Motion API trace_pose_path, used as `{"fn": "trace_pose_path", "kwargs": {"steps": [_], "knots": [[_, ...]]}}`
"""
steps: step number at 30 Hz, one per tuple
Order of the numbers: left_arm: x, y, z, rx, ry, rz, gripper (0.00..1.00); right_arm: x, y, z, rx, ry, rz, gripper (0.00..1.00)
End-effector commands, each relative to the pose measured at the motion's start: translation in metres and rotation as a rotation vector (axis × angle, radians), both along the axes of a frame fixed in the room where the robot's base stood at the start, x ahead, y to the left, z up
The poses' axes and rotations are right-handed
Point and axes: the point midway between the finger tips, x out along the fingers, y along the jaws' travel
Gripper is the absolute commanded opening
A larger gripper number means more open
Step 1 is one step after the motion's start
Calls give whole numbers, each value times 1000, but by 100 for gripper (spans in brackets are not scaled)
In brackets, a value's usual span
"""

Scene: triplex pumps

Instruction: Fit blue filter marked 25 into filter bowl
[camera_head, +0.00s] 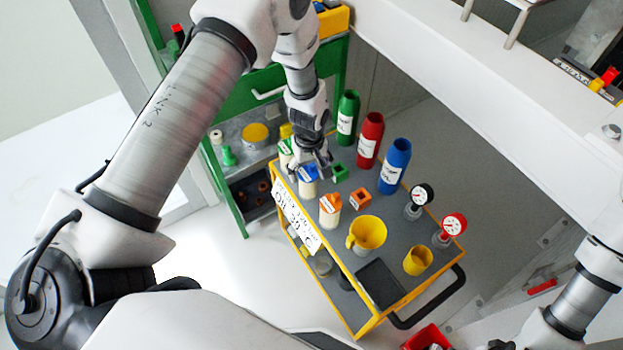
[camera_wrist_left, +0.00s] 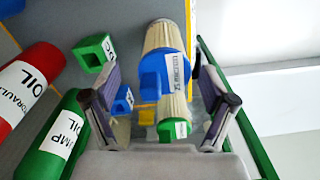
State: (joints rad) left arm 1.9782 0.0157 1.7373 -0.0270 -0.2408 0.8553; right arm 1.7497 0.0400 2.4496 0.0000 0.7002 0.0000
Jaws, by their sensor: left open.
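The blue-capped filter (camera_head: 308,187) with a pale pleated body stands on the cart's top near its left edge. My left gripper (camera_head: 312,165) is open just above and beside it. In the left wrist view the blue filter (camera_wrist_left: 165,75) shows between and beyond the two spread fingers, not clamped; its side label is too small to read surely. A green-capped filter (camera_wrist_left: 173,130) is nearer the wrist camera, also between the fingers. An orange-capped filter (camera_head: 330,208) stands nearer the front. I cannot make out the filter bowl.
Green (camera_head: 347,117), red (camera_head: 369,140) and blue (camera_head: 395,165) bottles line the cart's far side. Small green (camera_head: 340,172) and orange (camera_head: 360,198) blocks, a yellow funnel (camera_head: 368,232), a yellow cup (camera_head: 418,260) and two gauges (camera_head: 453,225) share the top. A green cabinet (camera_head: 265,95) is behind.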

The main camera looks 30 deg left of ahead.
Motion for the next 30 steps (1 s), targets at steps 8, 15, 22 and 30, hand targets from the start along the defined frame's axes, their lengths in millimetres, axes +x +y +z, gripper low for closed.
{"fn": "trace_pose_path", "kwargs": {"steps": [8,15,22,30], "knots": [[-2,1,-42,0,1,-1,84,0,0,8,0,0,0,100],[-2,1,-44,0,0,-1,70,0,0,7,0,0,0,100],[-2,1,-44,0,0,-1,14,0,0,7,0,0,0,100],[-2,1,-42,-1,-1,-1,14,0,0,7,0,0,0,100]]}}
